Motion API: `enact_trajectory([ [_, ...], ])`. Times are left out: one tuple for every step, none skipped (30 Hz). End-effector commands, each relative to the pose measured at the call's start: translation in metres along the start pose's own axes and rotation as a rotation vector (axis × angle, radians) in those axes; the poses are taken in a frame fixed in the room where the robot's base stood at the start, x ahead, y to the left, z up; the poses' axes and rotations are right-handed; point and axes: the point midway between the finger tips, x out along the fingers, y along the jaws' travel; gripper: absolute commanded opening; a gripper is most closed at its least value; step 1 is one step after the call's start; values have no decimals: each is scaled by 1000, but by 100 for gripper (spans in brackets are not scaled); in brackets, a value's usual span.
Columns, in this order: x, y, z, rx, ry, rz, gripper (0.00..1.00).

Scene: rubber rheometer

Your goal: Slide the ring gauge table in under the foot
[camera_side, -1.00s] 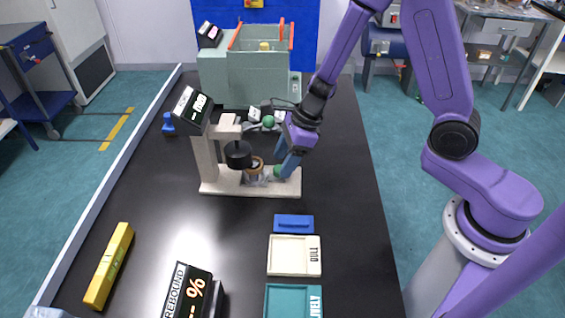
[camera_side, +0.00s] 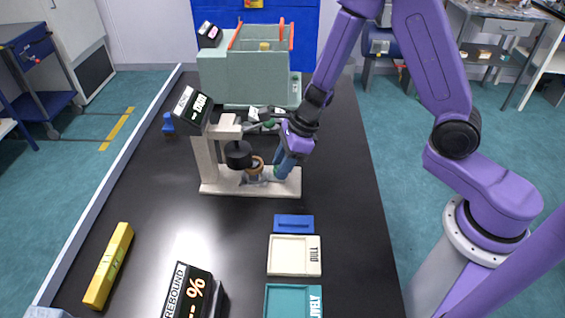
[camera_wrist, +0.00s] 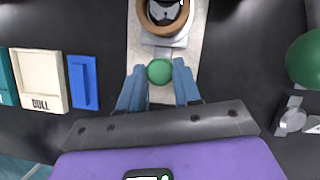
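The rheometer stand has a pale base (camera_side: 228,187) and a black cylindrical foot (camera_side: 238,155) hanging above it. The ring gauge table (camera_wrist: 160,41) carries a brown ring (camera_side: 256,163), also in the wrist view (camera_wrist: 164,28), with a metal piece inside. The ring sits just right of the foot, not under it, in the side view. A green knob (camera_wrist: 159,71) is at the table's near end in the wrist view. My gripper (camera_wrist: 159,70) has its blue fingers on either side of this knob, seemingly touching it. In the side view the gripper (camera_side: 279,172) mostly hides the knob.
A cream DULL tray (camera_side: 294,270), a blue block (camera_side: 294,222) and a teal tray (camera_side: 277,300) lie in front. A yellow bar (camera_side: 108,266) lies left, beside the REBOUND display (camera_side: 188,290). A green-grey machine (camera_side: 262,80) stands behind.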

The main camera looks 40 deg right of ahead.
Motion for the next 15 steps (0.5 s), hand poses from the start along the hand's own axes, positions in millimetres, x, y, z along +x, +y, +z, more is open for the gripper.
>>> enact_trajectory([
  [0, 0, 0, 0, 0, 0, 0],
  [0, 0, 1, -1, 0, 0, 0],
  [1, -1, 3, -2, -1, 0, 0],
  [2, -1, 5, -1, -2, 0, 0],
  [3, -2, 7, -3, -2, 0, 0],
  [4, -3, 11, -2, -2, 1, 0],
  [6, -3, 14, -3, -2, 1, 0],
  [7, -4, 17, -4, -3, 1, 0],
  [8, -5, 20, -4, -2, 2, 0],
  [10, -6, 23, -3, -3, 2, 0],
  [10, -7, 26, -2, -3, 1, 0],
  [12, -8, 28, -3, -2, 1, 0],
  [12, -8, 30, -2, -2, 1, 0],
  [13, -8, 31, -2, -2, 1, 0],
  [14, -9, 33, 0, -2, 1, 0],
])
